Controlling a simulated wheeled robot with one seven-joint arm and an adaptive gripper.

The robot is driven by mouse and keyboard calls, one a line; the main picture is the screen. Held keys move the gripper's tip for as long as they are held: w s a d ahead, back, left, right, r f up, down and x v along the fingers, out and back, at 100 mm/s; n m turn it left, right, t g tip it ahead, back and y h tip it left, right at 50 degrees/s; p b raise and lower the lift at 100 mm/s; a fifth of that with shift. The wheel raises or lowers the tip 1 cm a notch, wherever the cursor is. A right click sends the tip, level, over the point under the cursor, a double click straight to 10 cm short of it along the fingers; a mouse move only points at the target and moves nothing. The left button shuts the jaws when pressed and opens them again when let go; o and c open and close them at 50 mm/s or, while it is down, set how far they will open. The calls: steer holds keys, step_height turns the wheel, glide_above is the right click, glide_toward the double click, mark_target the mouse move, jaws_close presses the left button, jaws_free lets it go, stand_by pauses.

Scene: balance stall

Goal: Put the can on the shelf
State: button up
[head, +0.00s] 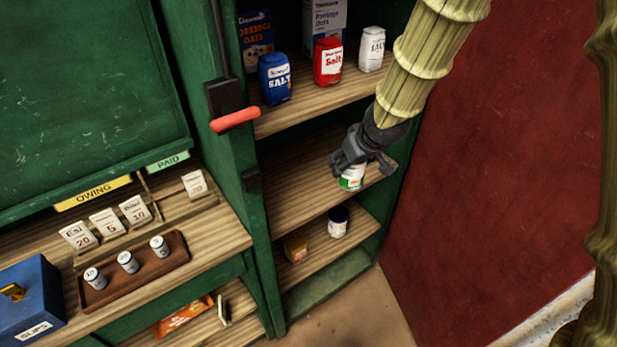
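A small can with a white and green label (352,178) is at the front of the empty-looking middle shelf (298,193) of the green shelf unit. My gripper (364,168) comes down over the can from above, with its dark fingers around the can's upper part. The fingers hide the can's top. I cannot tell whether they press on the can, or whether the can's base rests on the shelf or hangs just at its front edge.
Blue (275,79), red (328,61) and white (372,49) salt containers stand on the upper shelf. A dark-lidded jar (338,223) and an orange-brown item (295,247) are on the lower shelf. A red-tipped handle (235,120) juts from the left post. A red wall (500,150) borders the right.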

steer(key=s+a+f+n+g+y+b, duration=0.1)
steer(key=s+a+f+n+b, duration=0.15)
steer(key=a+f, duration=0.5)
steer(key=s+a+f+n+b, duration=0.1)
steer(key=a+f+b, duration=0.4)
steer(key=a, duration=0.4)
steer(key=w+d+p, duration=0.2)
steer(key=w, duration=0.2)
steer(key=w+d+f+p, duration=0.1)
steer(key=w+d+p, duration=0.1)
steer(key=w, duration=0.3)
steer(key=w+d+f+p, duration=0.1)
steer(key=w+d, duration=0.2)
steer(key=w, duration=0.2)
steer(key=shift+w+d+p, duration=0.1)
steer(key=shift+d+p, duration=0.1)
steer(key=shift+p, duration=0.2)
steer(key=shift+f, duration=1.8)
steer(key=shift+f, duration=0.15)
steer(key=o, duration=1.2)
steer(key=shift+o, duration=0.2)
